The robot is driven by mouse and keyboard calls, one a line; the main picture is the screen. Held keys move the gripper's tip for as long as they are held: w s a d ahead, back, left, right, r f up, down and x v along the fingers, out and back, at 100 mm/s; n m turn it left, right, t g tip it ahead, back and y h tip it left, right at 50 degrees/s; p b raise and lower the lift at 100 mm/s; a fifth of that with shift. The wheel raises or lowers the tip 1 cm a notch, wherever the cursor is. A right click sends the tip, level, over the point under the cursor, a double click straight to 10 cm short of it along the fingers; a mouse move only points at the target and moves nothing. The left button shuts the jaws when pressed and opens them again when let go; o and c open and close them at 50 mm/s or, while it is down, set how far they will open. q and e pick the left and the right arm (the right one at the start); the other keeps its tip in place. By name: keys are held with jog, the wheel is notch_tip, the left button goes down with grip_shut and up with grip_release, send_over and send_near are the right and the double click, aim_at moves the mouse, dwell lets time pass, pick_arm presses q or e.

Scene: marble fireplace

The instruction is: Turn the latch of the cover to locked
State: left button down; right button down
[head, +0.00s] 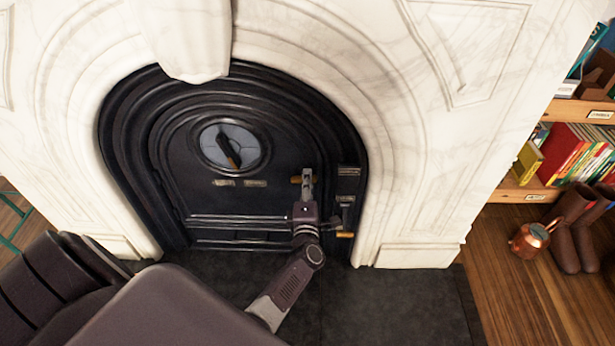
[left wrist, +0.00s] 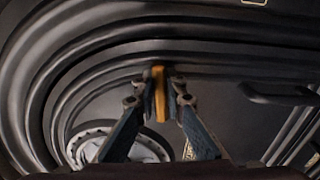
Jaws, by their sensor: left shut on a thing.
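The black arched cover (head: 183,205) fills the fireplace opening and looks closed. My left gripper (head: 307,176) is at the right part of the cover. It is shut on a small orange-brown handle (head: 296,180), which looks like the latch. In the left wrist view this handle (left wrist: 159,93) stands upright between the fingertips of my left gripper (left wrist: 160,95). Small label plates (head: 348,171) sit on the cover's right edge, too small to read. My right gripper is not in view.
A round dial (head: 230,147) with a dark pointer sits left of the gripper, with small plates below. Another orange-tipped handle (head: 345,235) is at lower right. White marble (head: 420,200) surrounds the cover. A copper pot (head: 530,240) and boots (head: 572,230) stand far right.

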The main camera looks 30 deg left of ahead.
pick_arm(q)
jog(key=shift+f+m, duration=0.1)
jog(key=shift+m, duration=0.6)
jog(key=c, duration=2)
grip_release()
jog(key=shift+o, duration=0.2)
jog(key=v, duration=0.7)
jog(key=shift+s+d, duration=0.2)
jog(key=shift+d, duration=0.05)
